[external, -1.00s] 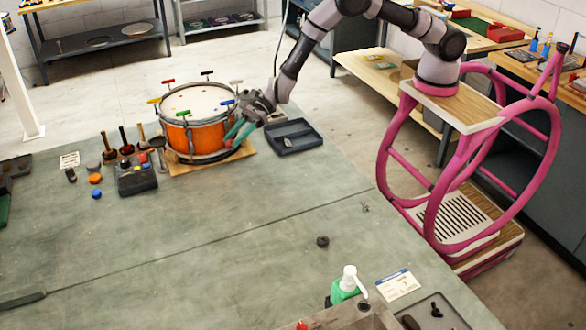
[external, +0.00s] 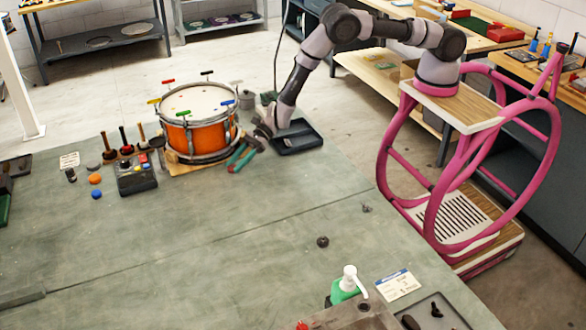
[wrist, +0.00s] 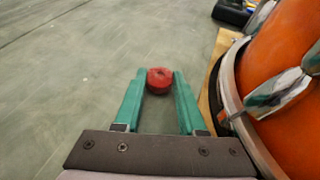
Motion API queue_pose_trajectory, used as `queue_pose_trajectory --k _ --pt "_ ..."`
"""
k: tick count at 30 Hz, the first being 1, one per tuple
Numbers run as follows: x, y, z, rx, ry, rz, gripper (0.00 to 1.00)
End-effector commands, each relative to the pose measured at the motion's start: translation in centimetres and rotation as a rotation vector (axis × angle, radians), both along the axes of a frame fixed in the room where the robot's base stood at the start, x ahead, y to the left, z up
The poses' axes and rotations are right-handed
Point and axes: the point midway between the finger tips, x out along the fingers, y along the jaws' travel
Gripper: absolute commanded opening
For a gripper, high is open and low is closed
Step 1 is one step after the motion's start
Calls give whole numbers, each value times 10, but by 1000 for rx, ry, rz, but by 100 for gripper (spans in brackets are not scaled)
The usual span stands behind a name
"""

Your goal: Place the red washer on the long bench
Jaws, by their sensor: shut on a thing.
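The red washer (wrist: 159,80) is between the tips of my gripper's two green fingers in the wrist view. My gripper (external: 235,165) is shut on it, just right of the orange drum (external: 198,137) in the external view. I cannot make out the washer in the external view. The long grey-green bench (external: 200,235) lies below the fingers; its bare top also fills the left of the wrist view (wrist: 60,90). I cannot tell how high the washer is above it.
The drum (wrist: 285,60) and its wooden board stand close on the right in the wrist view. A dark tray (external: 297,137) is right of my gripper. The bench middle is mostly clear, with a small dark ring (external: 322,242).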

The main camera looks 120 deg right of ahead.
Motion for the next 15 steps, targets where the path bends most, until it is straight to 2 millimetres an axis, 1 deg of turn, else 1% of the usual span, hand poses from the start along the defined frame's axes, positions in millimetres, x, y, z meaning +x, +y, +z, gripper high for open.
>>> queue_pose_trajectory --k 3,4,5,6,15 --pt "0 0 -3 1 0 0 0" --pt "0 0 -3 0 0 0 43" --pt "0 0 -3 0 0 0 55" --pt "0 0 -3 0 0 0 70" --pt "0 0 -3 0 0 0 70"
